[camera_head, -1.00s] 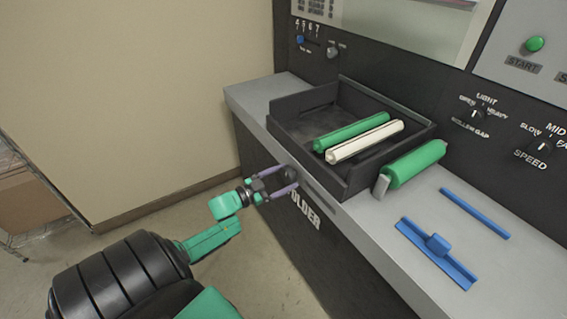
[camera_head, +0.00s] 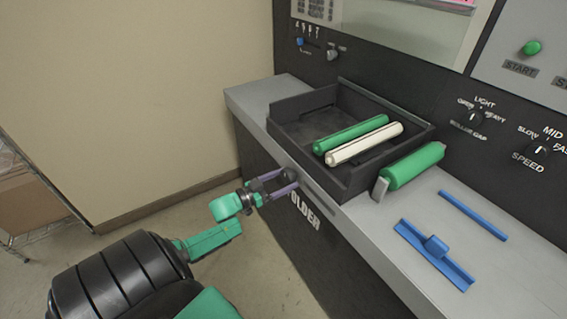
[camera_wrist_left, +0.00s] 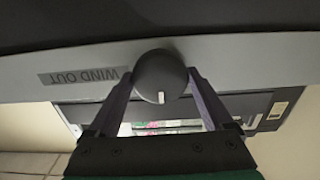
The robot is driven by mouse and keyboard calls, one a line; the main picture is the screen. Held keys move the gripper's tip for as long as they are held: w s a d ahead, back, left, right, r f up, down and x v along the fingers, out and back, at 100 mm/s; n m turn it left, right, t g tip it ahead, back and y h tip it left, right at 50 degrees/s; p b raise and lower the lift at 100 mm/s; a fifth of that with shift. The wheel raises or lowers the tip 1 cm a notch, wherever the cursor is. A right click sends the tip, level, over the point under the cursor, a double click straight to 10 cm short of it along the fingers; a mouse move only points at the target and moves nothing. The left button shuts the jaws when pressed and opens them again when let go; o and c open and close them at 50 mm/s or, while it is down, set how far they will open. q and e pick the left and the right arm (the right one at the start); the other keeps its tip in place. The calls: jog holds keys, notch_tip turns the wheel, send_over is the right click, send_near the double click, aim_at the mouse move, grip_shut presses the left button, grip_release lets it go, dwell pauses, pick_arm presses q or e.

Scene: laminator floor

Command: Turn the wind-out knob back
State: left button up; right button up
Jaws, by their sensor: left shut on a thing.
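The wind-out knob (camera_wrist_left: 161,76) is a round dark knob with a white mark on its face, which points down in the left wrist view. The label WIND OUT (camera_wrist_left: 84,76) shows upside down beside it. In the head view the knob (camera_head: 290,174) sits on the front face of the machine. My left gripper (camera_head: 290,180) is shut on the knob. In the left wrist view its two fingers (camera_wrist_left: 161,88) lie on either side of the knob. My right gripper is not in view.
A black tray (camera_head: 300,107) on the grey ledge (camera_head: 250,97) holds a green roll (camera_head: 350,133) and a white roll (camera_head: 362,144). Another green roll (camera_head: 415,165) lies beside it. A blue bar (camera_head: 472,215) and a blue squeegee-like tool (camera_head: 432,255) lie to the right.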

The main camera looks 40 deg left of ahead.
pick_arm(q)
jog(key=o, duration=1.1)
jog(key=shift+o, duration=0.2)
jog(key=v, duration=1.4)
jog(key=shift+s, duration=0.3)
jog(key=s+d+f+n+g+y, duration=0.1)
jog(key=s+f+n+g+y, duration=0.25)
jog(key=f, duration=0.85)
jog(key=s+f+m+g+y, duration=0.1)
jog(key=s+f+g+y, duration=0.4)
jog(key=f, duration=0.8)
jog(key=s+d+f+m+g+h, duration=0.2)
jog(key=s+d+f+g, duration=0.5)
jog(key=s+d+f, duration=0.7)
jog(key=shift+s+d+g+h, duration=0.35)
jog(key=shift+s+d+h, duration=0.3)
jog(key=shift+s+d, duration=0.6)
